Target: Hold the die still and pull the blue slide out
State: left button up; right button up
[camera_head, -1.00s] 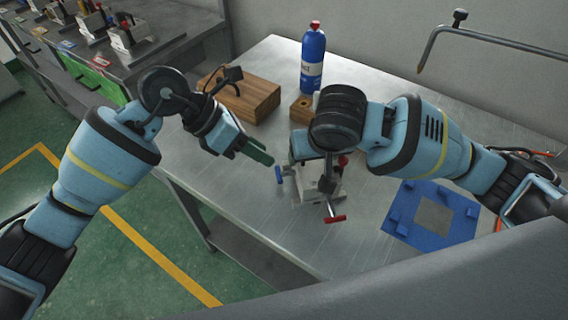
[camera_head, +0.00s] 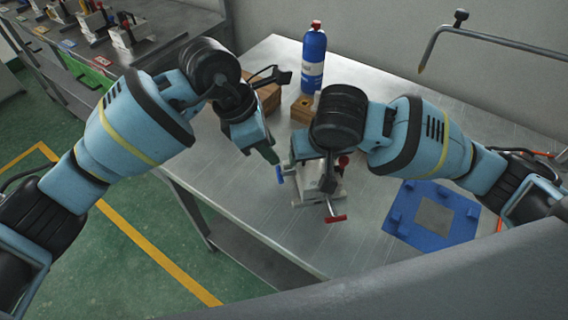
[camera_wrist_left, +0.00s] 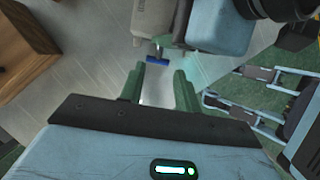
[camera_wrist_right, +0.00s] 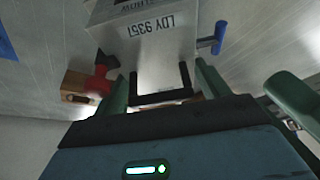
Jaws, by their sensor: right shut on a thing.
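The die is a grey metal block (camera_head: 322,180) on the steel table, with "LDY 9351" on its face in the right wrist view (camera_wrist_right: 150,48). The blue slide (camera_head: 279,174) sticks out of its left side, and its blue handle also shows in the right wrist view (camera_wrist_right: 220,38) and the left wrist view (camera_wrist_left: 158,61). My right gripper (camera_wrist_right: 160,88) is shut on the die from above; the arm hides part of it in the head view. My left gripper (camera_wrist_left: 158,80) is open and empty, its green fingers pointing at the blue handle, a short gap away.
A red-handled screw (camera_head: 336,218) sticks out of the die's front. A blue fixture plate (camera_head: 432,212) lies to the right. A wooden block (camera_head: 268,97) and a blue bottle (camera_head: 313,60) stand behind. The table's front left is bare.

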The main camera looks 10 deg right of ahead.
aim_at(288, 171)
pick_arm(q)
jog(key=x, duration=0.8)
jog(key=shift+c, duration=0.4)
grip_shut()
